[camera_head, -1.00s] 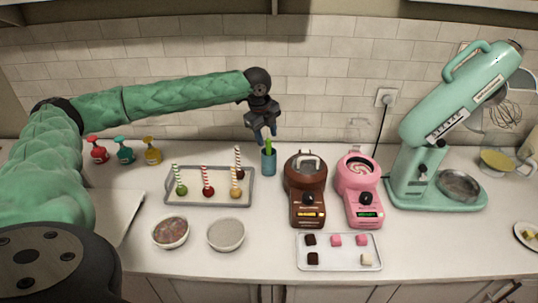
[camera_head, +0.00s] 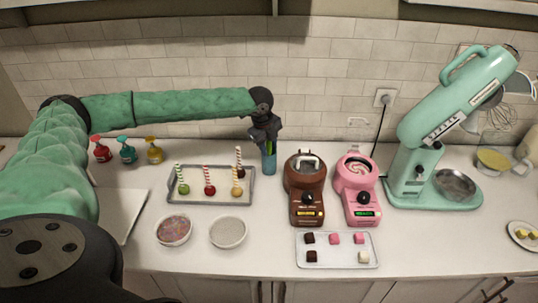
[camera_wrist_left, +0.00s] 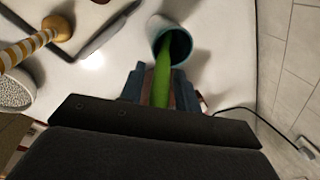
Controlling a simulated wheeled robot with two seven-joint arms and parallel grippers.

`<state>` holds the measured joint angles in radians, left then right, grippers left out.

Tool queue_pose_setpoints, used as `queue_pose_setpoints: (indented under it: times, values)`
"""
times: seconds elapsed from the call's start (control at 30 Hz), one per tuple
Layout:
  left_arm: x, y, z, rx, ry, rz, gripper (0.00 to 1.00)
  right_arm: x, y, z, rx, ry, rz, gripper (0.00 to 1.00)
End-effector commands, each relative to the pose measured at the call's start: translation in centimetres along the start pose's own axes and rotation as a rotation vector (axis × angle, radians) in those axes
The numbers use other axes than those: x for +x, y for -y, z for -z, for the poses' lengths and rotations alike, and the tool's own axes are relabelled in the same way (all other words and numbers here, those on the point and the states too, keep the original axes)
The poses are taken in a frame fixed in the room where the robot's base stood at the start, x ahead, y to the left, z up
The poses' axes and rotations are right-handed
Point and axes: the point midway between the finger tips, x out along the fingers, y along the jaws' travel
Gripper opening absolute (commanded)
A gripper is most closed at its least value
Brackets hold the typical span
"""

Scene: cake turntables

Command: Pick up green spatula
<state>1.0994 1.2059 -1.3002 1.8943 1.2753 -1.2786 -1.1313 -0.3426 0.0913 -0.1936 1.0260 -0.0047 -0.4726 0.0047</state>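The green spatula (camera_wrist_left: 162,78) stands in a teal cup (camera_head: 269,163) at the back of the counter, right of the cake-pop tray. The cup's round opening (camera_wrist_left: 180,46) shows in the left wrist view. My left gripper (camera_head: 267,143) is over the cup, pointing down, at the spatula's upper end. In the left wrist view the spatula runs between the two fingers (camera_wrist_left: 160,88), with a finger on each side. The fingers look apart from it. The gripper mostly hides the spatula in the head view. My right gripper is not in view.
The cake-pop tray (camera_head: 212,198) is left of the cup, and a brown melter (camera_head: 305,196) and a pink melter (camera_head: 356,190) stand right of it. Two bowls (camera_head: 228,232) and a tray of cubes (camera_head: 337,262) are in front. A tiled wall (camera_head: 320,80) is close behind.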

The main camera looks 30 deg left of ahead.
Motion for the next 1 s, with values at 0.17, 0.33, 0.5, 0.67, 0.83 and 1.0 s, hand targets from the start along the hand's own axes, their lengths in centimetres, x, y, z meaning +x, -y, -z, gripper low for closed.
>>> queue_pose_setpoints:
  times: [0.17,0.33,0.5,0.67,0.83,1.0]
  values:
    - [0.0,0.0,0.0,0.000,0.000,0.000,0.00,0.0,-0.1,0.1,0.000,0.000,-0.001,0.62]
    - [-0.1,0.0,0.0,0.000,0.000,0.000,0.00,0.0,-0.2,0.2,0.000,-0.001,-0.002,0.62]
    - [-0.3,0.1,0.0,0.000,0.000,0.001,0.00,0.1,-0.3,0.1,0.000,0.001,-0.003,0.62]
    - [-1.7,0.4,0.0,0.001,0.001,0.003,0.00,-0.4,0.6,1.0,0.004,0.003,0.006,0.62]
    - [-4.6,1.0,0.0,0.000,0.001,0.003,0.00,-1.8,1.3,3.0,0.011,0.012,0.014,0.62]
    - [-8.5,1.8,0.0,0.001,0.000,0.004,0.00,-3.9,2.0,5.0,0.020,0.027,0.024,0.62]
